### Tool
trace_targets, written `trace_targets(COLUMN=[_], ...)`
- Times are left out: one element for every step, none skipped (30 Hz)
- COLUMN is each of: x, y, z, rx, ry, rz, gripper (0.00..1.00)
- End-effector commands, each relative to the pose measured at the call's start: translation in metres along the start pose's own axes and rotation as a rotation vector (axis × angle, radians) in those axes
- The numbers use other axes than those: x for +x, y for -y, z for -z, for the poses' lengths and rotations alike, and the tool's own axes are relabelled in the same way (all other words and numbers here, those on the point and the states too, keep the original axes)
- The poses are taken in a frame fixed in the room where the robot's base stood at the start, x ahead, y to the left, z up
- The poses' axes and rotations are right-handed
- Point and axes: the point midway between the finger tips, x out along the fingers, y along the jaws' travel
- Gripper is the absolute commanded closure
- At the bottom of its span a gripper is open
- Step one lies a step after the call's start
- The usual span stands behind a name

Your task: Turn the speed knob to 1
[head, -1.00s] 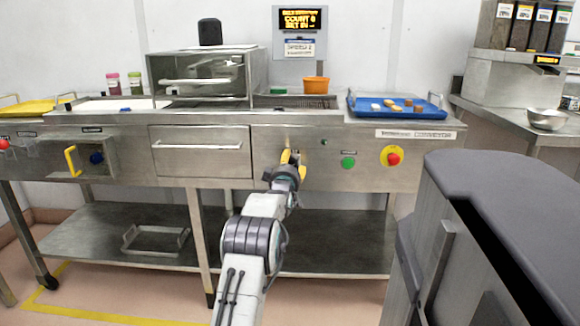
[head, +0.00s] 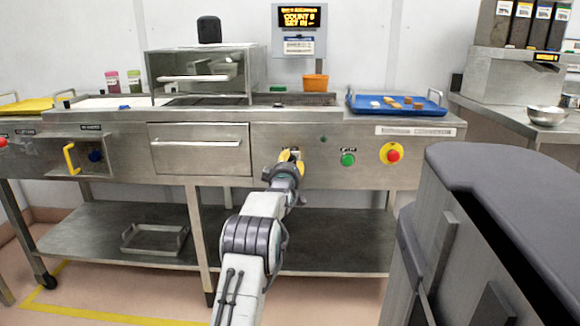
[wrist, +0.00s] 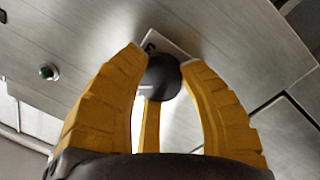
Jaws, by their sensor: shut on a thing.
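The speed knob (wrist: 163,77) is dark and round on the steel front panel, and it shows between my yellow fingers in the wrist view. My gripper (wrist: 165,60) is shut on it, with the fingertips at its sides. In the head view my gripper (head: 290,155) is at the panel and mostly covers the knob.
A green button (head: 348,160) and a red button on a yellow plate (head: 393,154) are right of my gripper. A drawer handle (head: 196,144) is to the left. A blue tray (head: 420,113) with small pieces sits on top. A dark bin-like body (head: 500,180) stands at the right front.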

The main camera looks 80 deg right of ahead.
Motion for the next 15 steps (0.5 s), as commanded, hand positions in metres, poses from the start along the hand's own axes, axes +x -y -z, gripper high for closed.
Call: trace_targets(x=[0.0, -0.0001, -0.0001, -0.0001, -0.0001, -0.0001, -0.0001, -0.0002, -0.0002, -0.0002, -0.0002, -0.0002, -0.0002, -0.0002, -0.0001], y=[0.0022, 0.0025, 0.0026, 0.0026, 0.0024, 0.0022, 0.002, 0.0019, 0.002, 0.0019, 0.002, 0.002, 0.002, 0.0021, 0.0021], z=[0.0029, 0.0028, 0.0029, 0.0031, 0.0035, 0.0039, 0.0042, 0.0045, 0.0048, 0.0049, 0.0051, 0.0053, 0.0055, 0.0057, 0.0059], rx=[-0.034, -0.055, -0.084, -0.106, -0.126, -0.153, -0.173, -0.193, -0.217, -0.235, -0.251, -0.272, -0.287, -0.3, -0.317], ry=[-0.011, -0.012, -0.013, -0.014, -0.016, -0.017, -0.018, -0.019, -0.02, -0.02, -0.021, -0.021, -0.022, -0.022, -0.022], rz=[-0.006, -0.007, -0.009, -0.01, -0.012, -0.014, -0.015, -0.017, -0.018, -0.019, -0.019, -0.02, -0.021, -0.021, -0.022], gripper=[0.95, 0.95, 0.95, 0.95, 0.95, 0.95, 0.95, 0.95, 0.95, 0.95, 0.95, 0.95, 0.95, 0.95, 0.95])
